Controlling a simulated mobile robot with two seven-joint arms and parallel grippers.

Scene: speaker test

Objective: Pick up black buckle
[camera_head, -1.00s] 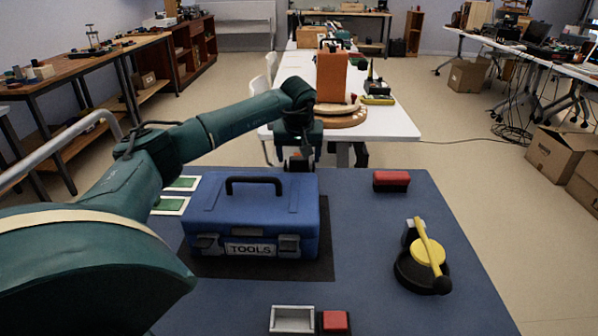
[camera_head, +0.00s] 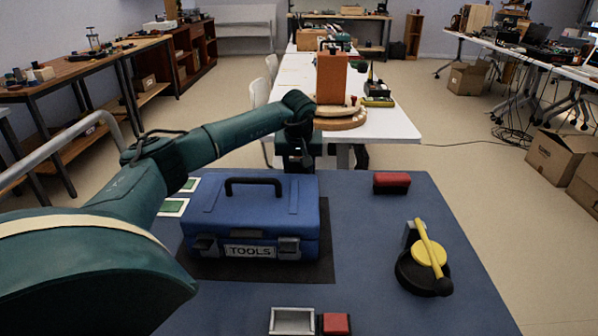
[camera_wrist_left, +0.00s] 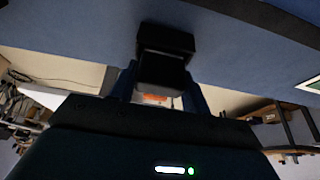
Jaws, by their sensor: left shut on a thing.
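A dark, block-shaped thing, taken as the black buckle (camera_wrist_left: 163,72), sits between the two fingers of my left gripper (camera_wrist_left: 160,90) in the left wrist view. The gripper is shut on it, against a blue surface behind. In the head view my left gripper (camera_head: 298,158) points down just behind the blue toolbox (camera_head: 255,212). The toolbox is closed and hides the fingertips and the buckle there. My right gripper is in neither view.
The blue-topped table (camera_head: 370,250) carries a red-topped black block (camera_head: 391,182), a round black thing with a yellow lever (camera_head: 428,262), a grey tray (camera_head: 292,320) and a red button (camera_head: 335,323). A white table (camera_head: 390,125) stands beyond.

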